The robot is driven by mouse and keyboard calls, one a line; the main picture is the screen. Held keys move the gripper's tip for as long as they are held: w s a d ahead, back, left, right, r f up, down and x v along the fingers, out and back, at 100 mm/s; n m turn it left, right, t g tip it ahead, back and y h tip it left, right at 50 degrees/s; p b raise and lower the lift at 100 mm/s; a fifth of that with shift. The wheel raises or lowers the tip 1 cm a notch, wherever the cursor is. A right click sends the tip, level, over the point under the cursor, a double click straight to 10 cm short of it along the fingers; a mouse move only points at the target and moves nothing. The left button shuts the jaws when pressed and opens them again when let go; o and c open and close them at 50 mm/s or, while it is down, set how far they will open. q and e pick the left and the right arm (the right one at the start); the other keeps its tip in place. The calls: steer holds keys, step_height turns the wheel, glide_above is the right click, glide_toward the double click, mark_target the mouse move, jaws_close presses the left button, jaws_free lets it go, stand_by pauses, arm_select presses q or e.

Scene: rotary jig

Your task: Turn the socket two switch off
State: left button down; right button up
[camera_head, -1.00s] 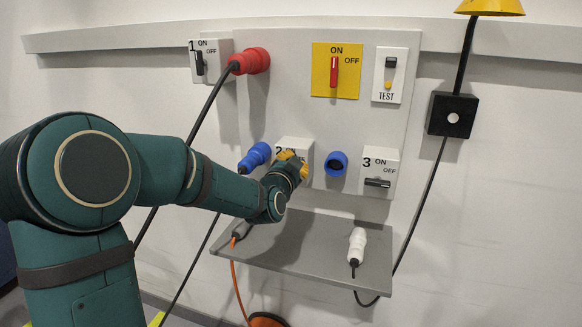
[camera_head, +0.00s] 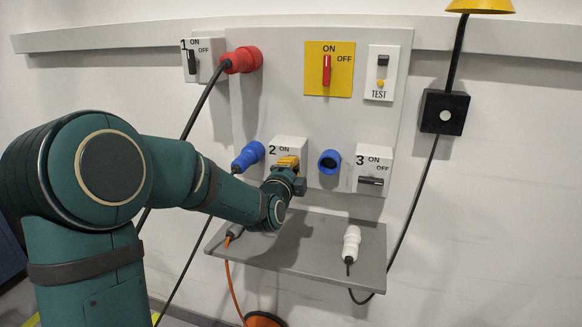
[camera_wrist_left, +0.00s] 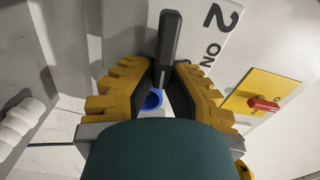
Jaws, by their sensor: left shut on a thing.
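The socket two switch box (camera_head: 289,143) is the white box marked "2 ON" at the lower middle of the wall panel in the head view. Its front (camera_wrist_left: 211,48) also shows in the wrist view. Its black switch handle (camera_wrist_left: 168,42) stands out between the yellow fingers of my left gripper (camera_head: 288,161). In the wrist view this gripper (camera_wrist_left: 164,78) is shut on the handle. In the head view the gripper hides the handle and the OFF mark, so the switch position cannot be told. My right gripper is not in view.
A blue plug (camera_head: 249,156) is left of box two and an open blue socket (camera_head: 329,162) right of it. Switch box three (camera_head: 374,160) is further right. A grey shelf (camera_head: 325,256) juts out below, bearing a white connector (camera_head: 351,242). A red plug (camera_head: 241,60) is above.

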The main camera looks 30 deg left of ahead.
arm_select(q)
steer(key=shift+f+m, duration=0.1)
steer(key=shift+m, duration=0.4)
steer(key=c, duration=1)
jaws_free()
steer(key=shift+w+f, duration=0.1)
steer(key=v, duration=1.2)
